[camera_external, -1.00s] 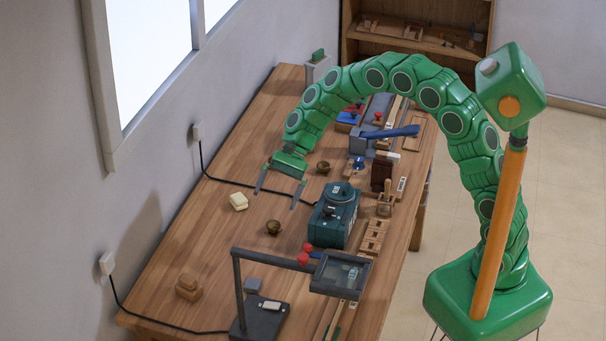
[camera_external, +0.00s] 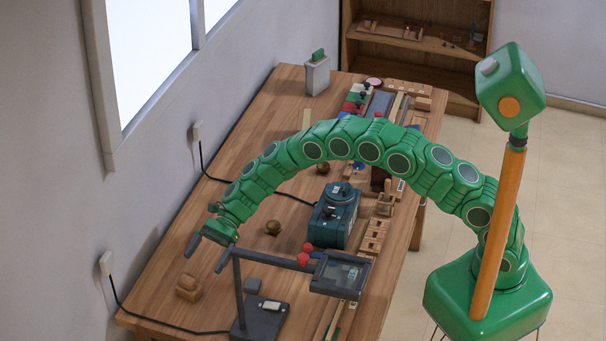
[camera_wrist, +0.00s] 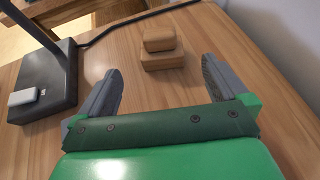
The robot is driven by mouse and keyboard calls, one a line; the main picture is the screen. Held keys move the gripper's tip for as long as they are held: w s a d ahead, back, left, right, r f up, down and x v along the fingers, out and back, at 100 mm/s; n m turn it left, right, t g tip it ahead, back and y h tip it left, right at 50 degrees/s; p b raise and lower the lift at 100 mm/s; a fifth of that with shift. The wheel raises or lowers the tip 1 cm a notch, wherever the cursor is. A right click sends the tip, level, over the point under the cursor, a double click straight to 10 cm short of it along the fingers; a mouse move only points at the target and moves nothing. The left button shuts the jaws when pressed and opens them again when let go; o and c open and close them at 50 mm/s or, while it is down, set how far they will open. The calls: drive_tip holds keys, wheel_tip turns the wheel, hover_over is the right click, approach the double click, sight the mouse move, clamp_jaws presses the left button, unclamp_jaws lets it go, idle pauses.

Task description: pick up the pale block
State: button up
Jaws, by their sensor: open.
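The cream pale block, seen earlier on the left part of the table, is not visible now; my arm covers that spot in the external view. My gripper (camera_external: 206,258) is open and empty, above the table's left side. In the wrist view my gripper (camera_wrist: 162,78) has its fingers spread with bare wood between them. A tan stacked block (camera_external: 188,287) lies on the table just beyond the fingertips. It also shows in the wrist view as a tan stacked block (camera_wrist: 163,44), ahead of the fingers and apart from them.
A lamp-like stand with a dark base (camera_external: 246,325) and a small white piece (camera_external: 271,305) is right of my gripper. A teal machine (camera_external: 335,215) stands mid-table. A black cable (camera_external: 160,321) runs near the table's front edge. Wood around the tan block is clear.

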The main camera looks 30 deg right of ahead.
sight(188, 287)
drive_tip(key=shift+s+a+f+m, duration=0.15)
drive_tip(key=shift+s+a+f, duration=0.05)
drive_tip(key=shift+a+f, duration=0.3)
drive_tip(key=shift+s+a+f+m, duration=0.15)
drive_tip(key=shift+a+f, duration=0.3)
drive_tip(key=shift+a, duration=0.05)
drive_tip(key=shift+x, duration=3.8)
drive_tip(key=shift+s, duration=0.15)
drive_tip(key=shift+c, duration=0.3)
drive_tip(key=c, duration=1.1)
drive_tip(key=shift+r, duration=0.1)
